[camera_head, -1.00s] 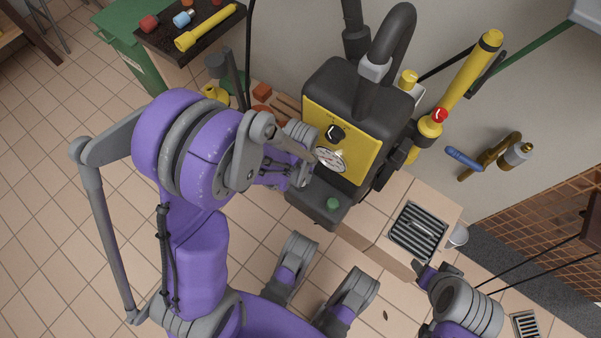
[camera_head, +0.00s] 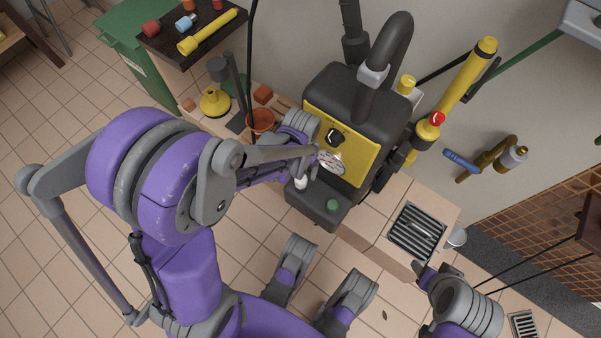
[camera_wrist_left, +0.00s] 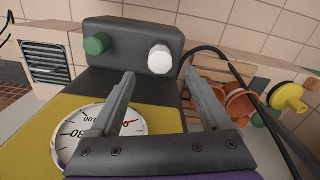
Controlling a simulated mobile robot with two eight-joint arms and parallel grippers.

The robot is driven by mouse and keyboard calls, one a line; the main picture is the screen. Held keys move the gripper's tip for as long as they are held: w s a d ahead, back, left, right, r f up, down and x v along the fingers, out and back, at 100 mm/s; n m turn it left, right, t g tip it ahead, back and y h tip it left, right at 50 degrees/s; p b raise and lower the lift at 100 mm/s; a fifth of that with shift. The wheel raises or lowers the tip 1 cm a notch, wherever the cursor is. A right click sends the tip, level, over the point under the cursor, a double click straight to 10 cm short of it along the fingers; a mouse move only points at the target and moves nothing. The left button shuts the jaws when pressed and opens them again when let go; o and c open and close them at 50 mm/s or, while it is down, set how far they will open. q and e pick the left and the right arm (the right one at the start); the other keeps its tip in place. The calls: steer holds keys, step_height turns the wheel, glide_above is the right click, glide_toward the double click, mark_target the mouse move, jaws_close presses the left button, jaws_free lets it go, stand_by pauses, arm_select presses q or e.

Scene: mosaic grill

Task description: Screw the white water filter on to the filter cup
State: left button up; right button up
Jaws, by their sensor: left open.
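The white water filter (camera_head: 300,183) is upright on the black base block (camera_head: 327,207) in front of the yellow-faced machine. It also shows in the left wrist view (camera_wrist_left: 160,60), on the same block (camera_wrist_left: 128,40) as a green knob (camera_wrist_left: 97,44). I cannot make out a separate filter cup; whatever is under the filter is hidden. My left gripper (camera_wrist_left: 160,80) is open and empty, its two fingertips apart on either side of the filter's line of view and short of it. My right gripper (camera_head: 435,270) is low at the right, away from the filter; its jaws are unclear.
The machine's yellow panel (camera_head: 343,140) with a round gauge (camera_wrist_left: 88,135) is close to my left gripper. An orange pot (camera_head: 260,120) and a yellow funnel-shaped thing (camera_head: 214,102) are left of the machine. A dark grate (camera_head: 416,232) lies on the right counter.

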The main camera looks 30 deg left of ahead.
mark_target(301, 179)
arm_select(q)
step_height(301, 179, up, 5)
steer(key=shift+f+p, duration=0.1)
steer(key=shift+p, duration=0.55)
steer(key=shift+c, duration=0.3)
